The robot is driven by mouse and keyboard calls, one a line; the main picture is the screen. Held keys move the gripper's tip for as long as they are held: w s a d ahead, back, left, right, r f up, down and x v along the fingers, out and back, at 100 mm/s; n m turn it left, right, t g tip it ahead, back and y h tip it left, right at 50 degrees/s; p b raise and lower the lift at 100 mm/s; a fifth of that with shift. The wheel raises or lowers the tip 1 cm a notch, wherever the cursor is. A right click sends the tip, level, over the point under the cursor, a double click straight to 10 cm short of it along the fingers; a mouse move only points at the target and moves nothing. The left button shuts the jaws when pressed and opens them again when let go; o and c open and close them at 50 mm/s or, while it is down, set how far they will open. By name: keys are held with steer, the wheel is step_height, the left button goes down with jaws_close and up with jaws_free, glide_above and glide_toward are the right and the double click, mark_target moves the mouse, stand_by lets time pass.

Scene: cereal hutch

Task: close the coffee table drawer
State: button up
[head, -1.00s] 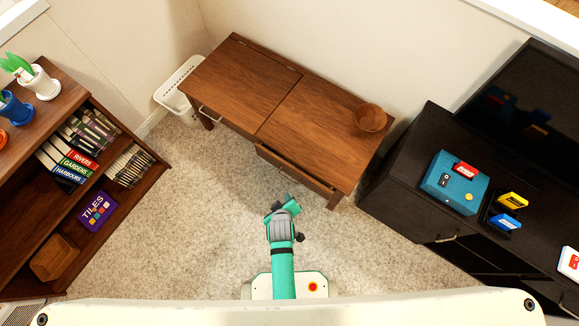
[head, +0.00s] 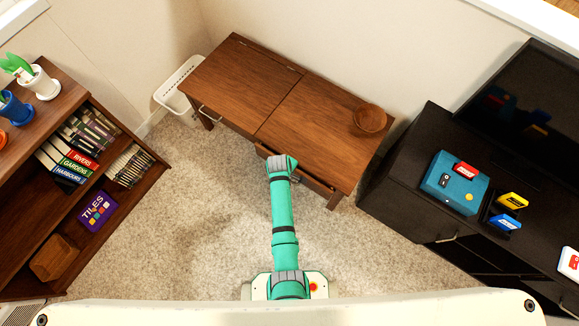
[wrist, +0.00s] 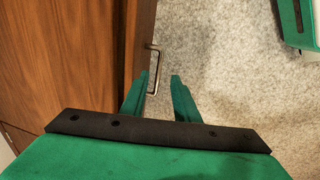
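The coffee table (head: 230,85) is brown wood and stands against the wall. Its drawer (head: 316,184) is on the front right side and stands slightly open, with a narrow dark gap under the table top. In the wrist view the drawer's metal handle (wrist: 155,68) shows just beyond my fingertips, between them in the picture. My gripper (wrist: 158,88) is open and empty, with its two green fingers apart. In the head view my arm's end hides the fingers and part of the drawer front. I cannot tell whether a finger touches the handle.
A wooden bowl (head: 370,118) sits on the table's right end. A dark TV stand (head: 410,150) is close on the right, and a bookshelf (head: 150,172) stands at the left. A white basket (head: 176,88) is by the table's left end. The carpet in front is clear.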

step_height(320, 180, down, 7)
steer(key=w, duration=0.1)
steer(key=shift+d, duration=0.4)
steer(key=shift+w, duration=0.1)
jaws_close()
